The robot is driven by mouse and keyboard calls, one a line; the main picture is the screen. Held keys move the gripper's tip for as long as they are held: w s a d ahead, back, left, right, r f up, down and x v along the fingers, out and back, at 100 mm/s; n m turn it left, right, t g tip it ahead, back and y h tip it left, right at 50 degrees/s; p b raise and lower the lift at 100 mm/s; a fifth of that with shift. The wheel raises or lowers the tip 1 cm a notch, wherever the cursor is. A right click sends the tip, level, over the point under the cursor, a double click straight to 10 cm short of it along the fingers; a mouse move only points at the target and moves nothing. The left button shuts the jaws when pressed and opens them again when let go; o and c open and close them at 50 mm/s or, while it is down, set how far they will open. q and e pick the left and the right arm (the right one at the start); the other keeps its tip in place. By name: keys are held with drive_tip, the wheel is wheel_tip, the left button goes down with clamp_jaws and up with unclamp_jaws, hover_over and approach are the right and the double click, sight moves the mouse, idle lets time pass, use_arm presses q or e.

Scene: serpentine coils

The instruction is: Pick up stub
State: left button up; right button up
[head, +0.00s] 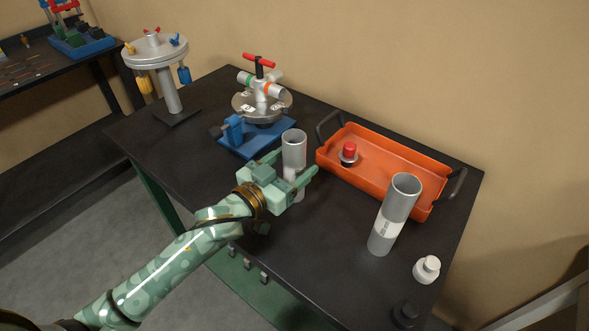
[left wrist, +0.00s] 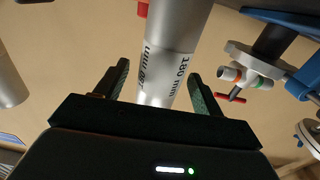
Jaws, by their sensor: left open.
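A grey metal tube, the likely stub (head: 294,148), stands upright on the black table in the head view. In the left wrist view this tube (left wrist: 166,75) carries a "180 mm" label. My left gripper (head: 290,170) is open, with a finger on either side of the tube's body. In the left wrist view the open fingers (left wrist: 160,78) show a small gap to the tube on both sides. The gripper hides part of the tube's lower half in the head view. My right gripper is not in view.
A second, taller-looking tube (head: 395,215) stands to the right, near a white bottle (head: 427,269). An orange tray (head: 420,165) with a red-topped part (head: 348,153) lies behind. A blue-based fixture (head: 240,145) stands close behind left. The table's front-left is clear.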

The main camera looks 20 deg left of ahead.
use_arm(q)
drive_tip(key=x, duration=0.3)
drive_tip(key=shift+f, duration=0.1)
drive_tip(key=shift+s, duration=0.15)
drive_tip(key=c, duration=1.4)
drive_tip(key=shift+o, duration=0.2)
